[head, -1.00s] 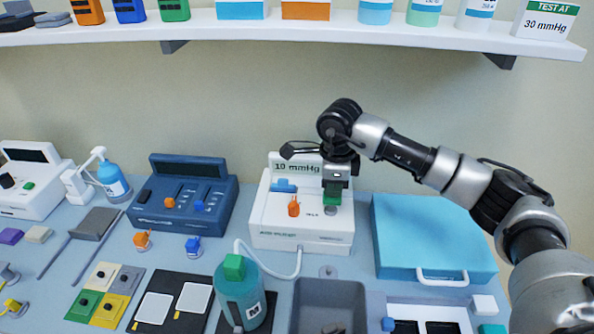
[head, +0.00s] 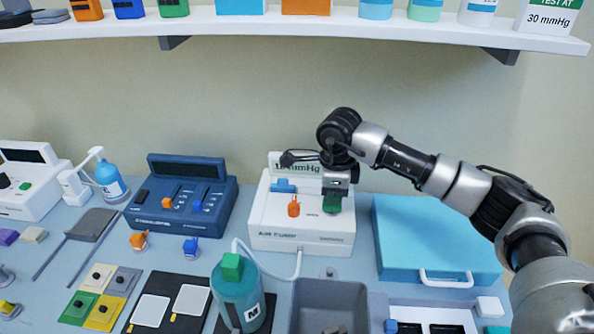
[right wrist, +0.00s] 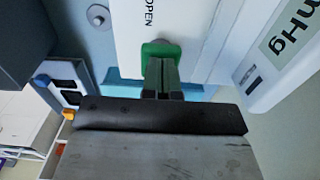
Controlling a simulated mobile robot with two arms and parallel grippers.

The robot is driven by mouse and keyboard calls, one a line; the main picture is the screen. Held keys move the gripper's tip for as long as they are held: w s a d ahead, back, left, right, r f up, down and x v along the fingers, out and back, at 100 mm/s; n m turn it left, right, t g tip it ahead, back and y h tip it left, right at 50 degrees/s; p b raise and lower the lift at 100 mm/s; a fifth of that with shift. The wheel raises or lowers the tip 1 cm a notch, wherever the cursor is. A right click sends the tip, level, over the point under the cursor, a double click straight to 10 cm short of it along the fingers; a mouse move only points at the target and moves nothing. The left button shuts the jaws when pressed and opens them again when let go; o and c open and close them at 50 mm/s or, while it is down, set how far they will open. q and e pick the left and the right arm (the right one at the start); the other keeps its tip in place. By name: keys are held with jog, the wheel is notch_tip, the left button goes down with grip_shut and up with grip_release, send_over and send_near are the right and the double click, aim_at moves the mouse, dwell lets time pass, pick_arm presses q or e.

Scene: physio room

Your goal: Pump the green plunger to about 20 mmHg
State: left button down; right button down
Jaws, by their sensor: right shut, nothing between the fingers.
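The white air pump (head: 270,230) stands in the middle of the bench. Its green plunger (head: 332,204) is at the right of its top and sits low, with no stem showing. My right gripper (head: 334,189) is shut, with its fingertips pointing down on top of the plunger. In the right wrist view the closed fingers (right wrist: 160,75) meet the green plunger (right wrist: 157,48), beside the word OPEN. The pump's display (head: 295,166) shows "mmHg", but its number is partly hidden by my arm. My left gripper is out of view.
An orange knob (head: 293,207) and a blue part (head: 284,186) are on the pump left of the plunger. A hose (head: 270,275) runs to a teal cylinder (head: 238,295). A blue case (head: 430,235) lies close at the right; a shelf (head: 400,27) hangs above.

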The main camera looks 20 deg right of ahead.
jog(key=shift+f, duration=0.4)
jog(key=shift+r+p, duration=1.3)
jog(key=shift+r, duration=1.35)
notch_tip(320, 180, up, 5)
jog(key=p, duration=0.3)
